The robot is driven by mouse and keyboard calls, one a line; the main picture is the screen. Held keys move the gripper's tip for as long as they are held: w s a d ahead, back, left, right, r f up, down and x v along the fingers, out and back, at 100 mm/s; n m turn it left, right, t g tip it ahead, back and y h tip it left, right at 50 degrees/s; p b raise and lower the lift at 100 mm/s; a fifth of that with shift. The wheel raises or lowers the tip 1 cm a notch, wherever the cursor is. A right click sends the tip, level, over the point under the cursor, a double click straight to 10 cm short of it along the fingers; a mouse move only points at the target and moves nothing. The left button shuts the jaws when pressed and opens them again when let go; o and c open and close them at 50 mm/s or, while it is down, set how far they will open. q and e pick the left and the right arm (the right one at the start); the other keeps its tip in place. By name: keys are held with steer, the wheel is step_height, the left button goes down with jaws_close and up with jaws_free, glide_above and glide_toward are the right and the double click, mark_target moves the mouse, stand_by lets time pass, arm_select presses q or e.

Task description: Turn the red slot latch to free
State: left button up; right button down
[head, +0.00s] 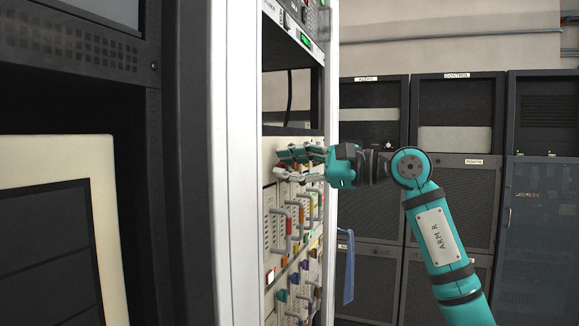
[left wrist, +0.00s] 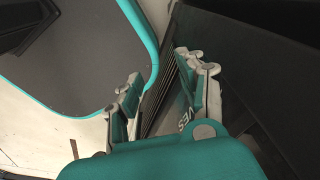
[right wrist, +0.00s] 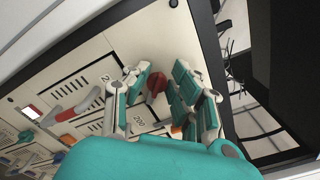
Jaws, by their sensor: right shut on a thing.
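The red slot latch (right wrist: 156,84) is a small dark-red knob on the cream panel, seen in the right wrist view between the two fingers of my right gripper (right wrist: 160,92). The gripper is shut on it. My left gripper (left wrist: 160,88) shows only in the left wrist view. Its fingers are apart with nothing between them.
Grey handles (head: 279,228) and several coloured latches line the panel below my right gripper. A lit red button (right wrist: 31,113) shows left of it. A white rack post (head: 236,160) stands close on the left. A blue strap (head: 348,268) hangs right of the rack. Dark cabinets (head: 456,200) stand behind.

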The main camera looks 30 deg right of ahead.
steer(key=shift+a+f+n+b, duration=0.1)
steer(key=shift+f+n+b, duration=0.05)
steer(key=shift+n, duration=1.2)
steer(key=shift+f+n+b, duration=0.2)
steer(key=shift+n, duration=1.2)
steer(key=shift+a+f+n+b, duration=0.1)
steer(key=shift+f+n+b, duration=0.05)
steer(key=shift+n, duration=1.2)
steer(key=shift+s, duration=0.1)
steer(key=c, duration=1.3)
jaws_free()
steer(key=shift+c, duration=0.2)
steer(key=shift+o, duration=0.3)
steer(key=v, duration=1.2)
